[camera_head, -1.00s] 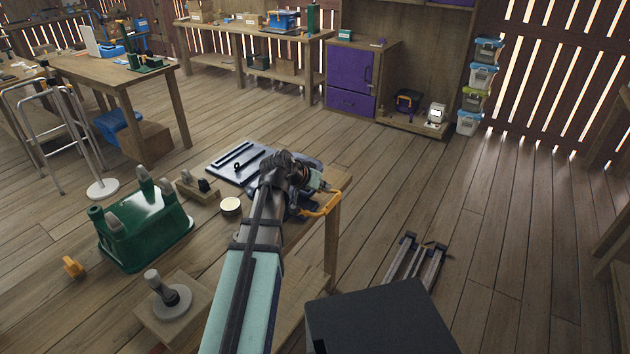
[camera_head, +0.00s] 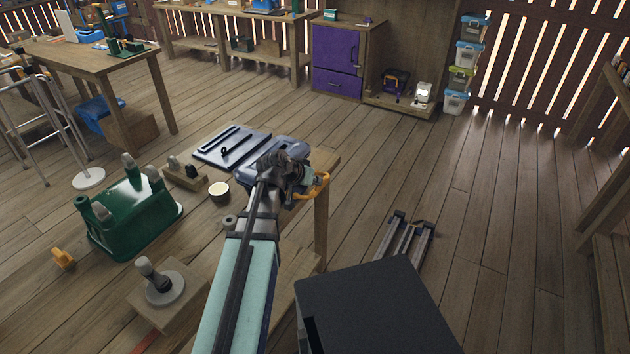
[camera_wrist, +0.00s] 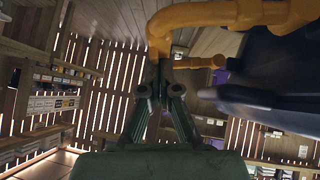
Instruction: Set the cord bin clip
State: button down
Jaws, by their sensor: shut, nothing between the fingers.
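The cord bin (camera_head: 289,145) is dark blue and stands at the right end of the workbench, partly hidden behind my wrist. In the wrist view a dark blue edge of it (camera_wrist: 265,100) fills the right side. An orange clip (camera_head: 313,190) sits at its near right side, and it shows large as a bent orange bar across the top of the wrist view (camera_wrist: 215,16). My gripper (camera_wrist: 164,68) is shut and empty, its fingertips close to the bar's downturned end. I cannot tell whether they touch it.
A dark blue panel (camera_head: 215,150) lies left of the bin. A small round tin (camera_head: 219,191), a green caddy (camera_head: 130,215) and a wooden block with a grey knob (camera_head: 165,285) are further left and nearer. A black box (camera_head: 375,305) fills the lower right foreground. Open floor lies right.

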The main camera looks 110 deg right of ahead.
jog(key=shift+s+a+f+h+b, duration=0.15)
jog(key=shift+f+b, duration=0.25)
jog(key=shift+b, duration=0.05)
jog(key=shift+s+a+f+h+b, duration=0.15)
jog(key=shift+f+b, duration=0.25)
jog(key=shift+r+t, duration=0.15)
jog(key=shift+t, duration=0.15)
